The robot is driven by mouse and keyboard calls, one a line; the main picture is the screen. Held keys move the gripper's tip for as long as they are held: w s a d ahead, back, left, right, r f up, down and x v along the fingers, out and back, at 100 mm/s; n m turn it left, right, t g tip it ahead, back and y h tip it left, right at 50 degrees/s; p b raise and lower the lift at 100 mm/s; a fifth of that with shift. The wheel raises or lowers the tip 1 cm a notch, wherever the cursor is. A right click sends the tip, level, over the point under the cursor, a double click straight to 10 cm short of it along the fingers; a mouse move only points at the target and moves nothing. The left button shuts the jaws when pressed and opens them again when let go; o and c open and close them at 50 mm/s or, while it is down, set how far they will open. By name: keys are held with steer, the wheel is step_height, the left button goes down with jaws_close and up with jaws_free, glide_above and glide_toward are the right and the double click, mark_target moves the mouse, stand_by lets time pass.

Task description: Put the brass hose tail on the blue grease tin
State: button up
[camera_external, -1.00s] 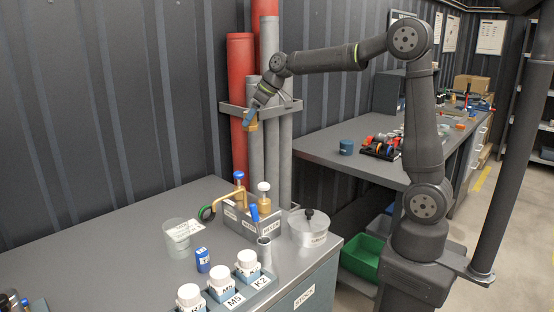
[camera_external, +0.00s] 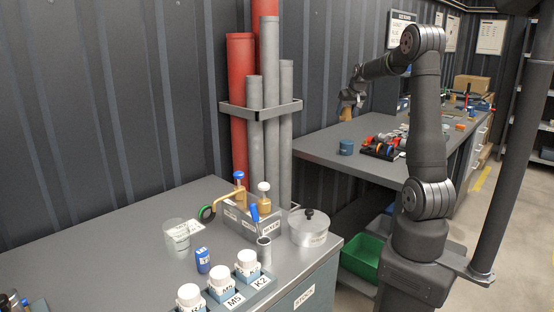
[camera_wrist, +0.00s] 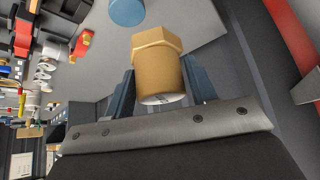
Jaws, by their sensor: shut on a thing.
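My gripper (camera_external: 347,103) is shut on the brass hose tail (camera_wrist: 158,68), a gold-coloured piece with a hexagonal end. It also shows small in the external view (camera_external: 346,114). My gripper holds it in the air above the left end of the back bench. The blue grease tin (camera_external: 346,147) stands on that bench near its left edge, below my gripper and apart from the hose tail. In the wrist view the tin's round blue top (camera_wrist: 127,11) shows at the upper edge, just beyond the hose tail.
A black tray of red and blue parts (camera_external: 381,147) lies right of the tin. Upright red and grey pipes (camera_external: 256,140) stand in a rack at left. A front bench holds jars and a grey caddy.

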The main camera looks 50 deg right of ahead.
steer(key=s+d+f+m+g+h, duration=0.15)
steer(key=s+d+m, duration=0.25)
steer(key=s+d, duration=0.55)
glide_above(347, 141)
steer(key=f, duration=0.7)
steer(key=shift+s+a, duration=0.2)
steer(key=shift+s, duration=0.05)
steer(key=shift+w+a+f, duration=0.1)
steer(key=shift+w+f, duration=0.05)
steer(key=shift+f, duration=1.9)
steer(key=shift+f, duration=0.15)
steer(key=o, duration=1.1)
